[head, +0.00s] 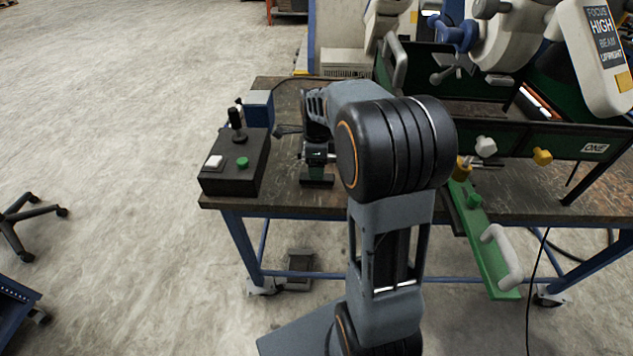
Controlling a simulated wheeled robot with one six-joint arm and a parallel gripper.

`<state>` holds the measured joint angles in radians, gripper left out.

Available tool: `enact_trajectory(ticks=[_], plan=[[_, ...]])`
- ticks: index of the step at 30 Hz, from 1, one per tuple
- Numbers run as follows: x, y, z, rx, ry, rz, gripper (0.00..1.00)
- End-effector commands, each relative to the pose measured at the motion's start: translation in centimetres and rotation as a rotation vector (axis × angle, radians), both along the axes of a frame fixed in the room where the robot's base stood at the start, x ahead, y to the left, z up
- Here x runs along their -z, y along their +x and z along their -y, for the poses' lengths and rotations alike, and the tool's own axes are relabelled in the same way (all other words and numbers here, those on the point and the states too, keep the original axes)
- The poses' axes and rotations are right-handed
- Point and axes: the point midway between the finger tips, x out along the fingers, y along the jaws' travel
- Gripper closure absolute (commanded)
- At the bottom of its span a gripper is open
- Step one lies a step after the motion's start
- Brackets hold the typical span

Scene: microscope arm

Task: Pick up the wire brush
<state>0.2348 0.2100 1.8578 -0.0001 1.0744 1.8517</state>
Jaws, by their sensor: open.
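I cannot make out the wire brush for certain. A small dark object (287,130) lies on the workbench (285,190), just left of my wrist, but it is too small to identify. My gripper (317,168) points down over the front left part of the bench, right of the black control box. My own arm covers the bench behind and to the right of it. The gripper is open, and I see nothing clearly held in it. A dark block-like shape (317,182) shows right at its lower end.
A black control box (235,165) with a joystick, white button and green button stands at the front left corner. A blue box (258,108) is behind it. A large green and white machine (560,140) fills the right side. A green lever (480,235) overhangs the front edge.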

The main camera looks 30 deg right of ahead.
Motion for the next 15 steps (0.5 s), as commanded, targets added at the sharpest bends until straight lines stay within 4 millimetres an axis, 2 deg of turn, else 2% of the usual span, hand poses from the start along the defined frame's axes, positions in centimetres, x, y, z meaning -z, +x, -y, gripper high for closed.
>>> enact_trajectory(ticks=[7,15], plan=[[1.6,0.0,0.0,-0.002,0.001,-0.003,0.33],[5.1,0.1,0.0,-0.002,0.001,-0.002,0.33]])
